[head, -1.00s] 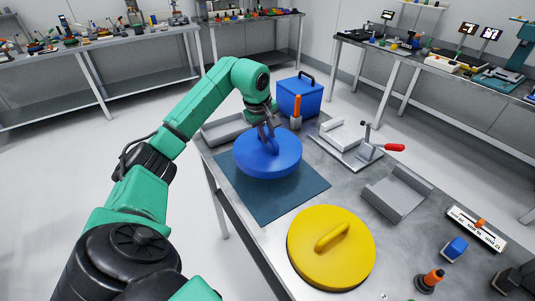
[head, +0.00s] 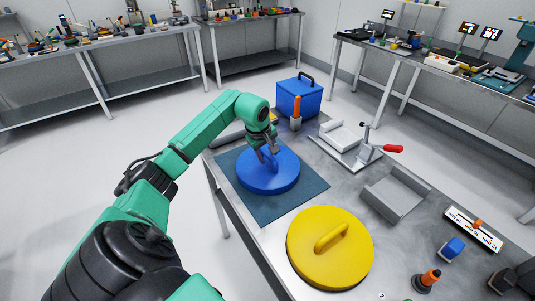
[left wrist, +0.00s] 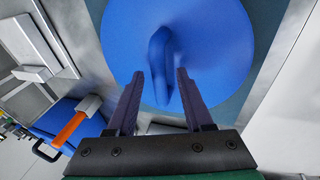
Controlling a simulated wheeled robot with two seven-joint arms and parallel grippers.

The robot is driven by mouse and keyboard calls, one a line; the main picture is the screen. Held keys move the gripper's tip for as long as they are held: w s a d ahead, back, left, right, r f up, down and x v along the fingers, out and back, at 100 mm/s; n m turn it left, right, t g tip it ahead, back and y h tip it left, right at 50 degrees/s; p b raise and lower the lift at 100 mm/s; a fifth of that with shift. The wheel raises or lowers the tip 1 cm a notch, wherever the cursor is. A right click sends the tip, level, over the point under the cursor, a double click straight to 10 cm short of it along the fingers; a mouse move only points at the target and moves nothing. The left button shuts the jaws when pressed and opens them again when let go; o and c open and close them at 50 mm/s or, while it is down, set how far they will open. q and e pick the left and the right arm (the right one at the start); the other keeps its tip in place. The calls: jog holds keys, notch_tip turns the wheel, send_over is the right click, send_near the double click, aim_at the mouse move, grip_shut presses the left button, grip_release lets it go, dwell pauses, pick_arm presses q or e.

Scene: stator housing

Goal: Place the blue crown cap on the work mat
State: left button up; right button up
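The blue crown cap (head: 262,181) is a round disc with a raised bar handle, and it appears to lie flat on the dark blue-grey work mat (head: 285,208). Mat shows around it on several sides. My left gripper (head: 267,152) is above the cap at its handle. In the left wrist view the fingers (left wrist: 160,72) are spread apart, with the blue handle (left wrist: 160,60) between their tips and a gap on each side. The cap (left wrist: 215,35) fills the top of that view. My right gripper is not in view.
A yellow disc with a handle (head: 315,262) lies in front of the mat. Behind are a blue box (head: 300,98) and an orange-handled tool (head: 297,112). A red-handled clamp fixture (head: 365,148) and a grey bracket (head: 396,196) stand to the right.

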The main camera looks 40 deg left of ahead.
pick_arm(q)
jog(key=shift+r, duration=0.15)
jog(key=shift+s+r, duration=0.1)
jog(key=shift+r, duration=0.15)
jog(key=b+v, duration=0.1)
jog(key=v, duration=1)
jog(key=shift+r+b, duration=0.2)
jog(key=shift+b, duration=0.15)
